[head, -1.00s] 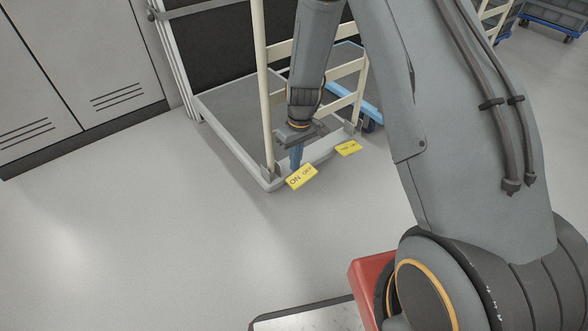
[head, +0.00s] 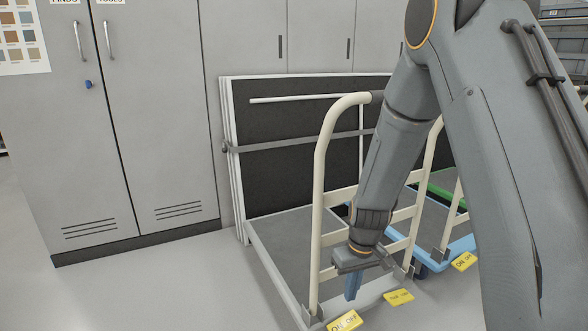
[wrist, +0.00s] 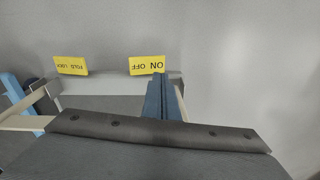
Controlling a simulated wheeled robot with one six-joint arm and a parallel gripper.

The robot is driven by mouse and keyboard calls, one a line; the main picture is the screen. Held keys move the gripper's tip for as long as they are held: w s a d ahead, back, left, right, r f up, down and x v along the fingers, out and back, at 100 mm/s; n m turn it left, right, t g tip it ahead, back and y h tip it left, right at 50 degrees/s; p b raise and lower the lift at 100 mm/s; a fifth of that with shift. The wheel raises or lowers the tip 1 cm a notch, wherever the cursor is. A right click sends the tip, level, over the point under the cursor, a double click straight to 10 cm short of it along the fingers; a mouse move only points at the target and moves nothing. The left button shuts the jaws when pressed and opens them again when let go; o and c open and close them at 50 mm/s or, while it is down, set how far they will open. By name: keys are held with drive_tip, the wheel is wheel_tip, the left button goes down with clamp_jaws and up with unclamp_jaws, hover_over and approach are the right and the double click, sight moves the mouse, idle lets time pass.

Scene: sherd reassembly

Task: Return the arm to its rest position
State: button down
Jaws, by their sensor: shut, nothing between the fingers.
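My gripper (head: 353,286) hangs at the end of my bent arm, pointing down, in front of the trolley's cream rail in the head view. Its blue fingers are shut with nothing between them. In the wrist view the closed fingers (wrist: 162,98) point toward the trolley's near edge and the yellow labels. No sherd is in view.
A flat trolley (head: 275,262) with a cream handle frame (head: 319,200) stands close behind my gripper. Yellow labels (head: 399,297) show along its near edge. Grey cabinets (head: 160,130) line the back left. A blue trolley (head: 462,246) is at right. Floor at lower left is clear.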

drive_tip(key=s+d+r+m+t, duration=0.1)
drive_tip(key=s+d+r+m, duration=0.1)
drive_tip(key=s+r, duration=0.5)
drive_tip(key=s+d+r+m+t, duration=0.1)
drive_tip(key=s+d+r+m, duration=0.1)
drive_tip(key=s+r, duration=0.55)
drive_tip(key=s+a+r+n+g+y, duration=0.1)
drive_tip(key=s+a+r+n, duration=0.2)
drive_tip(key=s+a, duration=0.6)
drive_tip(key=s+a+r+n+g, duration=0.1)
drive_tip(key=s+a+r+n, duration=0.3)
drive_tip(key=a, duration=0.8)
drive_tip(key=s+d+r+m+p, duration=0.1)
drive_tip(key=d+r+m+p, duration=0.2)
drive_tip(key=d+r+p, duration=0.7)
drive_tip(key=d+r+m+h+p, duration=0.1)
drive_tip(key=d+r+m+p, duration=0.2)
drive_tip(key=d+r+p, duration=0.7)
wheel_tip(320, 180, up, 6)
drive_tip(key=p, duration=1.3)
drive_tip(key=shift+s+d+m+h, duration=0.25)
drive_tip(key=shift+s+m+h, duration=0.05)
drive_tip(key=shift+s, duration=0.05)
drive_tip(key=shift+f, duration=0.1)
